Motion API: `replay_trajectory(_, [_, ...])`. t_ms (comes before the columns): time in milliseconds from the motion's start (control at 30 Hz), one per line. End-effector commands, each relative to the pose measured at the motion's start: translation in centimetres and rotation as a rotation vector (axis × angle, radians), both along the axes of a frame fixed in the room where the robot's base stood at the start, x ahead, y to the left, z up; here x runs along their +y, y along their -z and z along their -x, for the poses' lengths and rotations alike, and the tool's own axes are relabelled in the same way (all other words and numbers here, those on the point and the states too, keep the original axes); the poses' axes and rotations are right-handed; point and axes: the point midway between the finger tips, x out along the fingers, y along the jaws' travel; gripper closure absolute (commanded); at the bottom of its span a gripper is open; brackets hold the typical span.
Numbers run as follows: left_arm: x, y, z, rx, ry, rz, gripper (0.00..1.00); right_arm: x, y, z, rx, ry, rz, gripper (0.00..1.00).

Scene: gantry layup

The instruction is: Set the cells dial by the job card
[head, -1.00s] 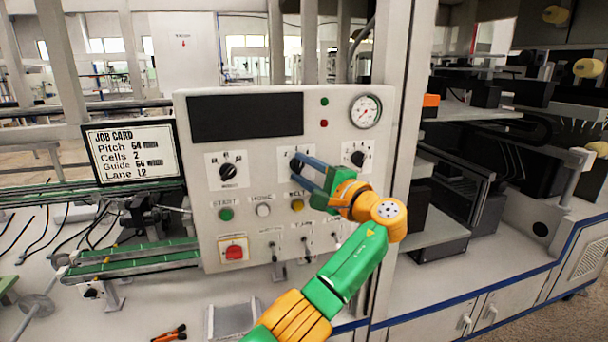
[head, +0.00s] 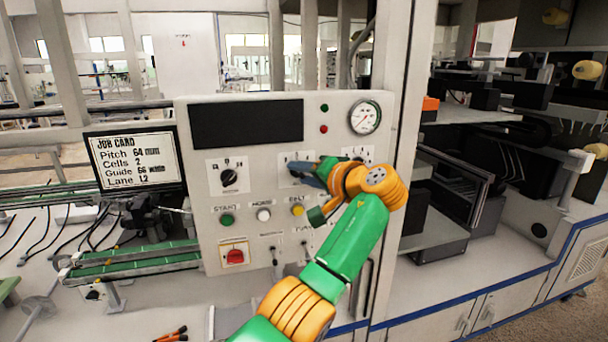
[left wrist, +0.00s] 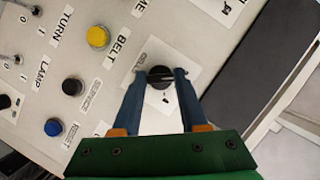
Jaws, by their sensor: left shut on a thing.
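My left gripper (head: 302,171) is at the middle of three dials on the panel. In the left wrist view, its two blue fingers (left wrist: 160,78) are shut on either side of the black dial knob (left wrist: 160,72). The gripper hides most of that dial in the head view, and I cannot read its label or setting. The left dial (head: 229,176) is uncovered. My right gripper is not in view.
The grey control panel (head: 200,125) carries a dark screen (head: 246,121), a gauge (head: 365,117), a red stop button (head: 234,256) and a yellow button (head: 297,209) close below my gripper. A green conveyor (head: 130,262) lies to the left.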

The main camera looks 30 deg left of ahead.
Motion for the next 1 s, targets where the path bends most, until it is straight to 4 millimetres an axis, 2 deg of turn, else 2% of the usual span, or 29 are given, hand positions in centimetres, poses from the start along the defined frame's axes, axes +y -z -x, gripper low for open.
replay_trajectory(333, [0.03,0.09,0.03,-0.091,-0.001,0.081,1.0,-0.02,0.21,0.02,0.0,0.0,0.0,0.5])
replay_trajectory(867, [0.03,0.15,0.03,-0.106,-0.001,0.096,1.0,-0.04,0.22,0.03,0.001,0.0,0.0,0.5])
replay_trajectory(900, [0.03,0.15,0.04,-0.106,0.0,0.096,0.52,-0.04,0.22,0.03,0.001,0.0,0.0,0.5])
replay_trajectory(1000, [0.02,0.13,0.03,-0.106,-0.001,0.096,0.28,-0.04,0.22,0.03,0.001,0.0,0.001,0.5])
